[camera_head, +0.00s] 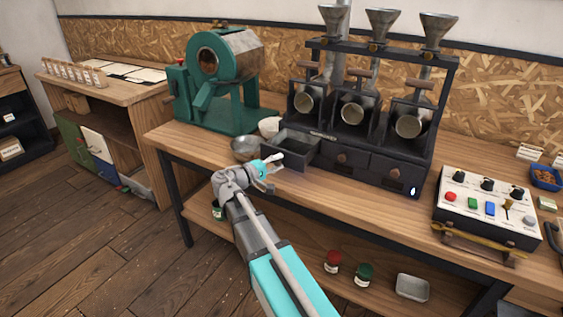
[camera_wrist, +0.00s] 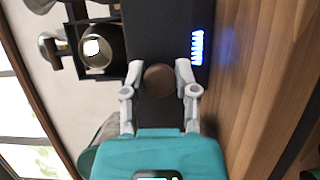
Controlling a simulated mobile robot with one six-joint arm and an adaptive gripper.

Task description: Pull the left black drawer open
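The left black drawer (camera_head: 294,150) is pulled out from the black machine (camera_head: 345,168), its open top and dark inside showing in the head view. My gripper (camera_head: 277,171) is just in front of its front face, above the table's front edge. In the wrist view, a round brown knob (camera_wrist: 158,77) on a dark face sits between the two fingertips of my gripper (camera_wrist: 158,70). The fingers are spread, with a narrow gap showing on each side of the knob. The drawer's front is mostly hidden in the head view.
Two closed drawers (camera_head: 342,162) with brown knobs sit to the right. A metal bowl (camera_head: 246,148) stands on the table (camera_head: 180,143) left of the open drawer. A green roaster (camera_head: 222,105) stands behind it. A control panel (camera_head: 487,208) is at the right.

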